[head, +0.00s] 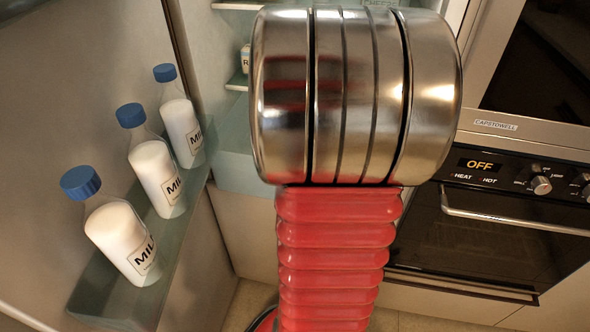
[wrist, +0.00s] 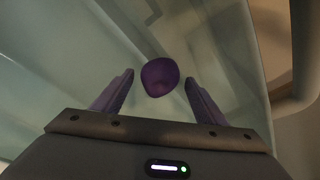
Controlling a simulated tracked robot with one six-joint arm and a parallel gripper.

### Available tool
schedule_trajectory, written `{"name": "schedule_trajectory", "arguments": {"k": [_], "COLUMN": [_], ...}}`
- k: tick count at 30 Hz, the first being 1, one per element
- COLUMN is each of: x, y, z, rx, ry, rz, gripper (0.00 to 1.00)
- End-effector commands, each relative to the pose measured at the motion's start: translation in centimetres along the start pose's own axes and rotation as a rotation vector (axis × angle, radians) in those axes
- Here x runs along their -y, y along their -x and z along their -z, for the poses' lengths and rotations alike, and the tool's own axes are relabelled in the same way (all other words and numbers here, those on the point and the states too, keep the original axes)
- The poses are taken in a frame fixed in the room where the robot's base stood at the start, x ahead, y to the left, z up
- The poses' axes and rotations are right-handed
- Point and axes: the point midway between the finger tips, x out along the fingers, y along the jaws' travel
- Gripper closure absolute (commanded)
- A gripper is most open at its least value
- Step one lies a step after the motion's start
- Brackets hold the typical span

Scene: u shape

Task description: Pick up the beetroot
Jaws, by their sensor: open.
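The beetroot (wrist: 160,77) is a dark purple, rounded shape in the wrist view, on or above a pale glassy surface. My gripper (wrist: 160,80) is open, with one finger on each side of the beetroot in the picture. Gaps show between the beetroot and both fingers. I cannot tell how far beyond the fingertips it lies. In the head view my own arm fills the middle and hides the gripper and the beetroot.
An open fridge door on the left in the head view holds milk bottles (head: 158,178) with blue caps on a door shelf (head: 112,300). Fridge shelves (head: 237,80) show behind my arm. An oven (head: 480,240) with an OFF display stands at the right.

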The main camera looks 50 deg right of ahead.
Motion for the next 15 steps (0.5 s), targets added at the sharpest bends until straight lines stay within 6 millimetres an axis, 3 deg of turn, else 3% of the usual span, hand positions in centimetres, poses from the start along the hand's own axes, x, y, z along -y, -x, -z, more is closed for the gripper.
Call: {"name": "schedule_trajectory", "arguments": {"k": [9,15], "x": [0.0,0.01], "y": [0.03,0.03], "z": [0.0,0.01], "rx": [0.0,0.0], "ry": [0.0,0.0], "rz": [0.0,0.0], "gripper": [0.35,0.49]}}
